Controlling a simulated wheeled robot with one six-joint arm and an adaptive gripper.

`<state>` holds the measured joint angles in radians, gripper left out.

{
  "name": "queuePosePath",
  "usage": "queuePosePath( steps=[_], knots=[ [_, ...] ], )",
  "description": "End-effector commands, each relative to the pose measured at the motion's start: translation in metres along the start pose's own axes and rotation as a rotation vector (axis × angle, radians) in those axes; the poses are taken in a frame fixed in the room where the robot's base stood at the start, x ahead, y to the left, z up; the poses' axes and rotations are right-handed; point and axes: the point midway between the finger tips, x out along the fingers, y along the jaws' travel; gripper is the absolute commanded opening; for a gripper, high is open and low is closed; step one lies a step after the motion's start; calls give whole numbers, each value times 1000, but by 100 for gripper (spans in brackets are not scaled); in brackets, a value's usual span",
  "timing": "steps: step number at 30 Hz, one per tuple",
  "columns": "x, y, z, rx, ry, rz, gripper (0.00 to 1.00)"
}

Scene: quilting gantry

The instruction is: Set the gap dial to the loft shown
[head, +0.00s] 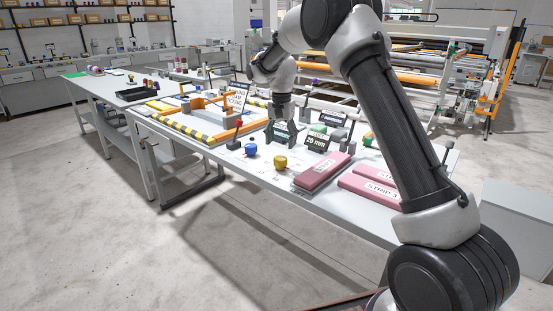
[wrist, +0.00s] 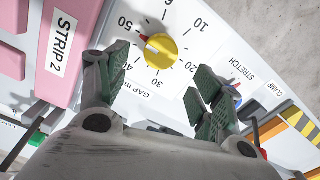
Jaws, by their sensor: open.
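The gap dial is a yellow knob (wrist: 161,49) with a red pointer on a white numbered face labelled "GAP mm". The pointer is at about 50. In the head view the yellow knob (head: 280,162) is on the bench near its front edge. A dark sign (head: 317,140) behind it reads "20 mm". My gripper (wrist: 162,78) is open and empty, its green-padded fingers spread to either side of the knob in the wrist view. They appear apart from it. In the head view my gripper (head: 283,132) is behind and above the knob.
A blue knob (head: 251,149) labelled "STRETCH" in the wrist view is left of the yellow one. A red-topped lever (head: 236,135) stands further left. Pink strips (head: 322,172) lie to the right. A striped yellow-black frame (head: 190,125) lies further left. Open floor lies in front.

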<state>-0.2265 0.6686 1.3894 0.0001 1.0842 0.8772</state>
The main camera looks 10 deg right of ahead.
Motion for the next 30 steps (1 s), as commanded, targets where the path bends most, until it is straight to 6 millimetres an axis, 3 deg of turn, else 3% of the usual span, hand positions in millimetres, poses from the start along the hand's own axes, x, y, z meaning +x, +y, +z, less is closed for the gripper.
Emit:
queuePosePath(
  steps=[5, 16, 27, 30],
  knots=[
    [12, 0, 1, 34, -1, 1, 66],
    [68, 0, 1, 31, 0, 1, 66],
    [77, 0, 0, 30, 1, 0, 66],
    [77, 0, 0, 30, 1, 0, 50]
  ],
)
